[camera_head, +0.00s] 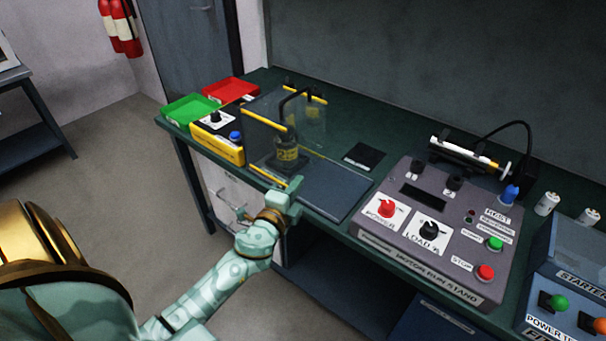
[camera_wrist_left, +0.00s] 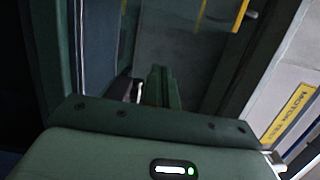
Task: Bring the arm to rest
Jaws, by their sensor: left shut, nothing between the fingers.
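My left arm comes in from the lower left in the head view. Its left gripper (camera_head: 292,188) is at the front edge of the bench, just in front of the clear guard box (camera_head: 262,122) with yellow edges. In the left wrist view its green fingers (camera_wrist_left: 157,84) are together with nothing between them. Behind them is a dark panel with a yellow bar (camera_wrist_left: 240,14). My right gripper is not in view.
The green bench (camera_head: 345,128) carries a green tray (camera_head: 188,108), a red tray (camera_head: 230,90), a yellow control box (camera_head: 222,142) and a grey test stand console (camera_head: 460,258). A dark flat plate (camera_head: 335,190) lies right of the gripper. Floor (camera_head: 130,160) at left is clear.

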